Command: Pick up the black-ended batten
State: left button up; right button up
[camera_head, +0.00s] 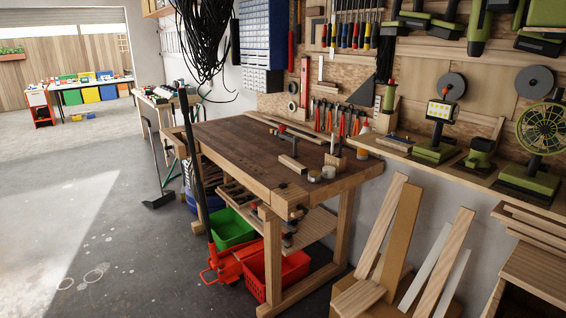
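No batten with a clearly black end can be made out in the head view. Long pale battens (262,121) lie along the back of the wooden workbench (225,145), with a dark clamp-like tool (283,129) close by. A short wooden block (292,163) lies near the bench's middle right. Several battens (445,260) lean upright against the wall at the right of the bench. More boards (535,228) are stacked at the right edge. Neither of my grippers is in view.
Small tins (314,176) and a tool pot (335,160) stand at the bench's right end. Green and red crates (232,229) sit below. The concrete floor (110,240) at left is mostly clear.

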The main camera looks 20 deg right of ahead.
aim_at(300, 169)
jog(key=i+j, duration=0.3)
jog(key=i, duration=0.2)
jog(key=i+j+z, duration=0.1)
jog(key=i+j, duration=0.25)
jog(key=i, duration=0.2)
